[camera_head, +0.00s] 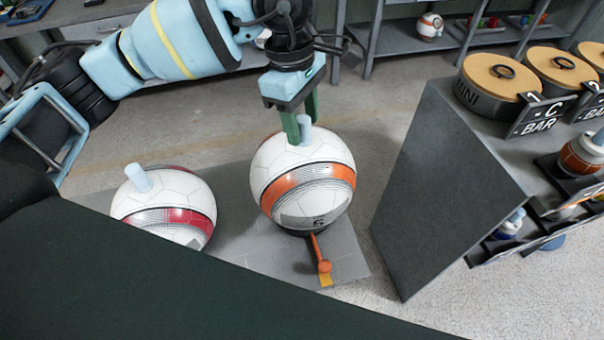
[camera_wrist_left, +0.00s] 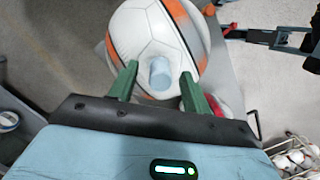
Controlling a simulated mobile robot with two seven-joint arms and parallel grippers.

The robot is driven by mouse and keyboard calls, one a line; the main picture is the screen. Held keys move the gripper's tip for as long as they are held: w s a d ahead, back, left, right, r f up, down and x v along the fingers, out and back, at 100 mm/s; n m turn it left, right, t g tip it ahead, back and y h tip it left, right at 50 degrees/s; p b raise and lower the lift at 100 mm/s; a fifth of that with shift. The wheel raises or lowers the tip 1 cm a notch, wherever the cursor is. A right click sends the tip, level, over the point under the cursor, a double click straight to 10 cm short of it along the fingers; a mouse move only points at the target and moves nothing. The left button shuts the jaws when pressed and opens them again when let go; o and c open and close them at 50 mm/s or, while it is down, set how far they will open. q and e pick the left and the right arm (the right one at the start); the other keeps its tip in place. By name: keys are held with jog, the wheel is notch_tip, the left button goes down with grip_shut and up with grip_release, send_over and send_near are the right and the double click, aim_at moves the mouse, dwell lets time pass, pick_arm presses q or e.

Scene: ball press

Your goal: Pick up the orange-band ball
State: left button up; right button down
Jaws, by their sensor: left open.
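The orange-band ball (camera_head: 283,190) is white with an orange stripe and sits on a grey platform (camera_head: 345,262), with a light blue peg (camera_head: 304,128) on its top. My left gripper (camera_head: 301,132) reaches down over the ball, its green fingers on either side of the peg. In the left wrist view the ball (camera_wrist_left: 150,40) fills the upper middle, and the open fingers (camera_wrist_left: 158,85) stand apart around the peg (camera_wrist_left: 159,73), with gaps on both sides. My right gripper is not in view.
A red-band ball (camera_head: 150,205) with its own peg stands to the left. An orange-knobbed lever (camera_head: 324,267) lies in front of the orange-band ball. A grey cabinet (camera_head: 440,190) with lidded pots (camera_head: 497,78) stands at the right. A dark surface covers the lower left.

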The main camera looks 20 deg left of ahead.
pick_arm(q)
jog(key=shift+d+f, duration=0.1)
jog(key=shift+f, duration=0.35)
grip_shut()
